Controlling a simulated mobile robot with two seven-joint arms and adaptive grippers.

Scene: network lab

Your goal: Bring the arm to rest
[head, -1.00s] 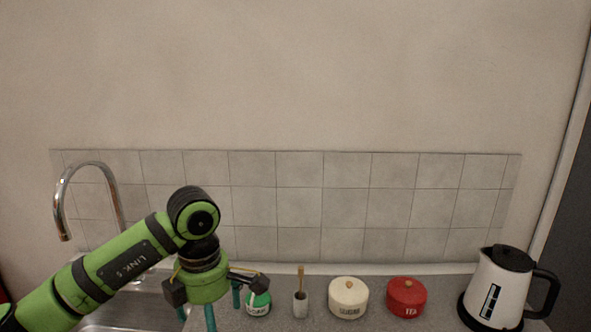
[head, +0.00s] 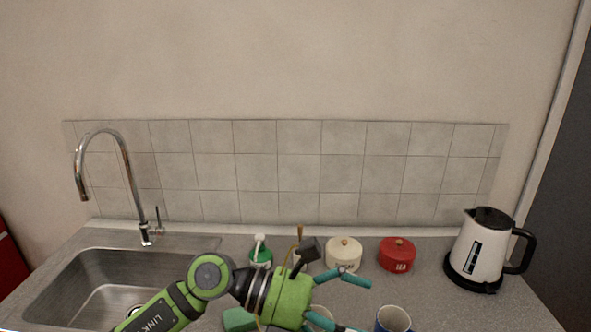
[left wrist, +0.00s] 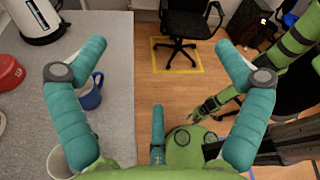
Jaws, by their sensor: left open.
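My left arm reaches in from the bottom of the head view, low over the counter (head: 430,265). Its gripper (head: 356,304) points to the right, with teal fingers spread and nothing between them. The left wrist view also shows the gripper (left wrist: 160,55) open, its fingers wide apart over the counter's edge and the wooden floor.
A blue mug (head: 393,320) and a pale cup (head: 321,314) stand close to my left fingers. A green sponge (head: 238,320), soap bottle (head: 261,256), cream jar (head: 343,253), red jar (head: 397,256) and kettle (head: 484,250) are on the counter. The sink (head: 100,285) is left. A black chair (left wrist: 187,25) stands on the floor.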

